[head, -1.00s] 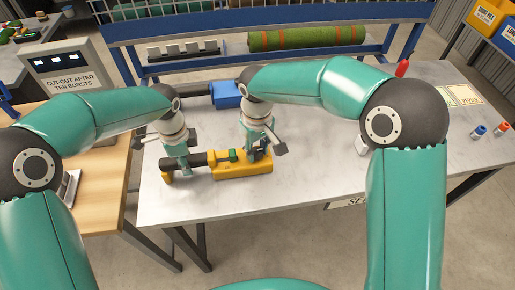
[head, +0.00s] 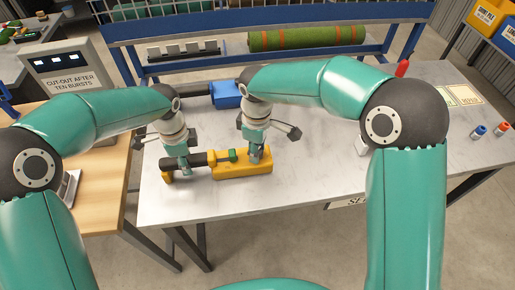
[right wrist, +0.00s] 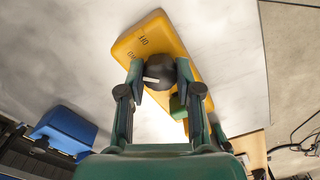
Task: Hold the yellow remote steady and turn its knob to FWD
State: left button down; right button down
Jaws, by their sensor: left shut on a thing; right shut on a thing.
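The yellow remote (head: 230,171) lies on the grey table with its dark grip at the left end; a green part (head: 233,155) sits on it. My left gripper (head: 184,168) is shut on the remote near this grip. My right gripper (head: 257,157) points down at the remote's right part and is shut on the knob. In the right wrist view the black knob (right wrist: 160,74) sits between the two fingers of the right gripper (right wrist: 160,68), with its white pointer line toward picture left. Small dark markings show on the yellow body (right wrist: 147,38), too small to read surely.
A blue remote (head: 227,94) lies behind on the table (head: 330,180). A blue rack (head: 205,67) with a green roll stands at the back. A display box (head: 68,72) stands at the left. Small blue and orange items lie at the right.

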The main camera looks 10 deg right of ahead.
pick_arm(q)
jog(key=shift+s+f, duration=0.2)
jog(key=shift+f, duration=0.05)
pick_arm(e)
jog(key=c, duration=0.8)
grip_release()
notch_tip(320, 180, up, 12)
jog(key=shift+f, duration=0.1)
pick_arm(q)
jog(key=c, duration=0.7)
grip_release()
jog(key=shift+w, duration=0.15)
jog(key=shift+r, duration=0.1)
